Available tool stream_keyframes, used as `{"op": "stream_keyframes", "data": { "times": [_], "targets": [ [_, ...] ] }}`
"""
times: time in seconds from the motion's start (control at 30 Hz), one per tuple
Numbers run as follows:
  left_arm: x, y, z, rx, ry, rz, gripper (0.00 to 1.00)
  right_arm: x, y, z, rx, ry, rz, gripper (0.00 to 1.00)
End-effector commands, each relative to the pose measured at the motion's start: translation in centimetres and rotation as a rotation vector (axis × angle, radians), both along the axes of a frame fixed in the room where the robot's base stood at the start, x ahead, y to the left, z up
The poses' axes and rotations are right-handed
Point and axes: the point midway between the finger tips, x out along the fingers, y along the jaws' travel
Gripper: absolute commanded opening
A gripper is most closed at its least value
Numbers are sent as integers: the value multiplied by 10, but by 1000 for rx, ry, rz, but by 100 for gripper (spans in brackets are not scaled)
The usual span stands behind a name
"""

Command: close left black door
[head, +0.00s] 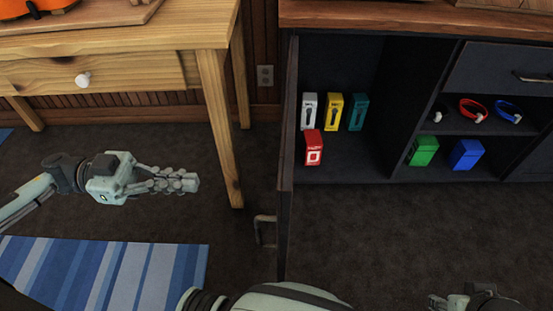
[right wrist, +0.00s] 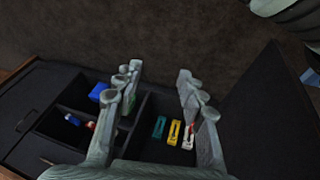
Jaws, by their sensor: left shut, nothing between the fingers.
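The left black door (head: 286,160) of the dark cabinet (head: 340,60) stands wide open, seen almost edge-on in the head view. Its metal handle (head: 263,231) is on the side facing left. In the right wrist view the door is the dark panel (right wrist: 262,120) at the right. My left gripper (head: 190,182) is shut and empty, in the air left of the door and apart from it. My right gripper (right wrist: 160,72) is open and empty, with the cabinet's compartments beyond its fingers. It is partly cut off at the head view's lower right.
Small boxes, including a red box (head: 312,148) and a yellow box (head: 332,111), stand inside the compartment behind the door. A green box (head: 423,150) and a blue box (head: 466,154) stand farther right. A wooden table (head: 215,60) is at left. Dark carpet is open in front.

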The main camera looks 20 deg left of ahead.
Motion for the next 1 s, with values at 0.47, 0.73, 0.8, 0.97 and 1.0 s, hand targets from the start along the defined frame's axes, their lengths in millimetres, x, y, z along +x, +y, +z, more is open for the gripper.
{"op": "stream_keyframes", "data": {
  "times": [0.47, 0.73, 0.8, 0.97, 1.0],
  "targets": [
    [14, -67, -1, 7, 13, -4, 0, 9, 8, 0, 16, -43, 19, 40],
    [24, -116, 0, 7, 13, -3, 0, 15, 13, 2, 24, -71, 30, 40],
    [25, -124, -1, 8, 14, -2, 0, 16, 13, 2, 24, -74, 31, 40],
    [27, -133, -1, 9, 15, -3, 0, 17, 13, 3, 25, -79, 32, 40],
    [27, -134, -1, 9, 15, -3, 0, 17, 13, 3, 26, -80, 33, 40]
  ]
}}
